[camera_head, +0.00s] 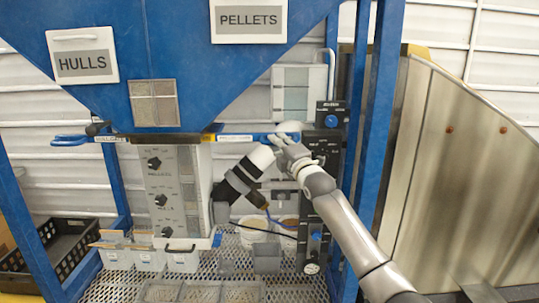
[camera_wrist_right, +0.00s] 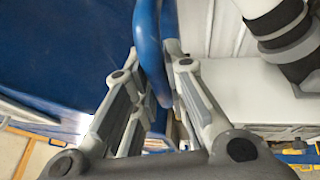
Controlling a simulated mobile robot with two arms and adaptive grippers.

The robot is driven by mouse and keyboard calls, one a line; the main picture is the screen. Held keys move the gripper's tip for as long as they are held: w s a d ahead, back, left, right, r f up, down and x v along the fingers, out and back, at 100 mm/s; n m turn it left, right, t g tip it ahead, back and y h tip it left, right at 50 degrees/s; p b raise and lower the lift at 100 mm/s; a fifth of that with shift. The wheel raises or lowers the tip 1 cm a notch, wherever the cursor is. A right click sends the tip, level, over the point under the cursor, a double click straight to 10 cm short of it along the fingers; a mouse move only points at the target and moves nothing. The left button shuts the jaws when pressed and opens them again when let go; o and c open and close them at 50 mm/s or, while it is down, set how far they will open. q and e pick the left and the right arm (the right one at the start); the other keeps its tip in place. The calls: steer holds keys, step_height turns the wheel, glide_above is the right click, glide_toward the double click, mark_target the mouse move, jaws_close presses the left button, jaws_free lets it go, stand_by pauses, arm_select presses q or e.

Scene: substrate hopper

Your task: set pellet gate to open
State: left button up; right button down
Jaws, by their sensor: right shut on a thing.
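My right gripper (camera_head: 290,145) is shut on this handle. In the right wrist view, the curved blue handle (camera_wrist_right: 150,50) passes between the two fingers of the gripper (camera_wrist_right: 156,88). My left gripper is not in view.
A second blue handle (camera_head: 70,140) sticks out at the hopper's left. A dark control column (camera_head: 322,170) stands right beside my gripper, before a blue post (camera_head: 378,100). An angled white tube with black bands (camera_head: 243,176) hangs just below. Small bins (camera_head: 182,261) stand on the mesh shelf.

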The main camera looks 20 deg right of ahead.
steer(key=d, duration=0.1)
steer(key=s+d, duration=0.1)
steer(key=d, duration=0.1)
steer(key=shift+d+f, duration=0.1)
steer(key=shift+d, duration=0.1)
steer(key=shift+a, duration=0.1)
steer(key=c, duration=1.8)
jaws_free()
steer(key=o, duration=0.3)
steer(key=shift+o, duration=0.2)
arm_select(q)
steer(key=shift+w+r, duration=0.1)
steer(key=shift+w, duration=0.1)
arm_select(e)
steer(key=v, duration=1.2)
